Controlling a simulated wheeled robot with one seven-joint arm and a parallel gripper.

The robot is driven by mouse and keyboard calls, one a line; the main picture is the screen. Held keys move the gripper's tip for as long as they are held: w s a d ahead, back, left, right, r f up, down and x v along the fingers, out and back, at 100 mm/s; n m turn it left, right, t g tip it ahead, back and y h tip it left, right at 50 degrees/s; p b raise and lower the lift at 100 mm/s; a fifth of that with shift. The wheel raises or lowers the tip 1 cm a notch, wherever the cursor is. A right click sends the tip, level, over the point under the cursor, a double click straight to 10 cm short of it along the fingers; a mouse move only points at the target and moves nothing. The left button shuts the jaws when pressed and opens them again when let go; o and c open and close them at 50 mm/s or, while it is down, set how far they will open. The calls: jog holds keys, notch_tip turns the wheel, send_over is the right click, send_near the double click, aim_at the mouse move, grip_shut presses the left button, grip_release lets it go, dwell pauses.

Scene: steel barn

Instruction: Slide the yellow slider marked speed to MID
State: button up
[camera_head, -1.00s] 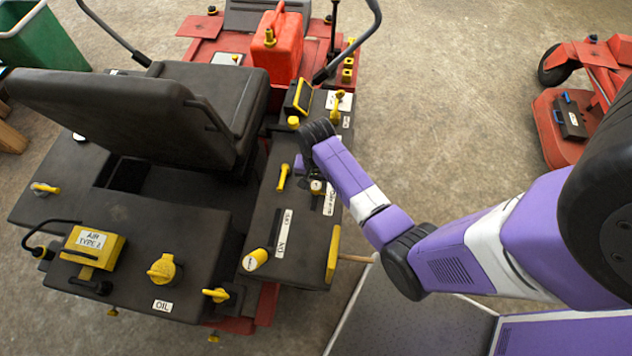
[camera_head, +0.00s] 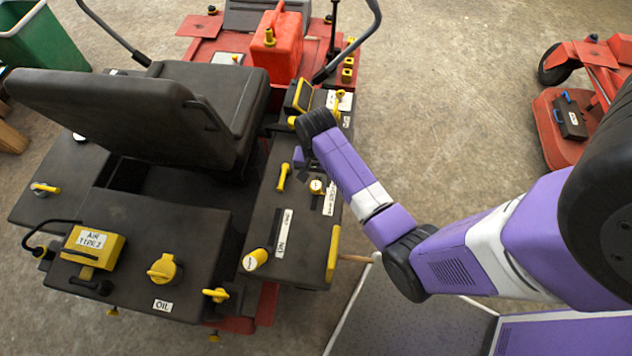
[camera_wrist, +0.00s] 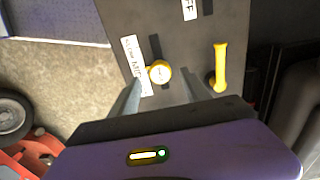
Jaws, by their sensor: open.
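A round yellow knob (camera_wrist: 159,72) sits in a dark slot in the black side console, beside a white lettered label (camera_wrist: 135,65) too blurred to read fully; I take it for the speed slider. The knob also shows in the head view (camera_head: 317,187), with its label (camera_head: 330,198) on the right. My gripper (camera_wrist: 162,82) is open, pointing down at the console, one finger on each side of the knob in the wrist view. I cannot tell whether either finger touches it. In the head view my arm hides most of the gripper.
A yellow lever (camera_wrist: 220,68) stands right of the knob in the wrist view. Another yellow knob (camera_head: 255,260) and a white label (camera_head: 283,233) lie nearer on the console. A yellow-framed box (camera_head: 299,95) and red can (camera_head: 276,48) stand beyond. The seat (camera_head: 150,115) is left.

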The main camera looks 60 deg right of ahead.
aim_at(316, 185)
jog(key=shift+r, duration=2.05)
jog(key=w+d+r+n+t+h, duration=0.3)
jog(key=w+d+r+t, duration=0.15)
jog(key=w, duration=0.35)
jog(key=a+r+n+t+h, duration=0.1)
jog(key=a+r+n+t, duration=0.3)
jog(key=r+t, duration=0.15)
jog(key=s+a+r+n+t+y+b, duration=0.2)
jog(key=s+a+r+n+t, duration=0.4)
jog(key=s+a+r, duration=0.8)
jog(key=s+a+n+g+y, duration=0.1)
jog(key=s+a, duration=0.4)
jog(key=s, duration=0.6)
jog(key=shift+s+a+f+y, duration=0.15)
jog(key=shift+s+a+y, duration=0.1)
jog(key=shift+s+y, duration=0.2)
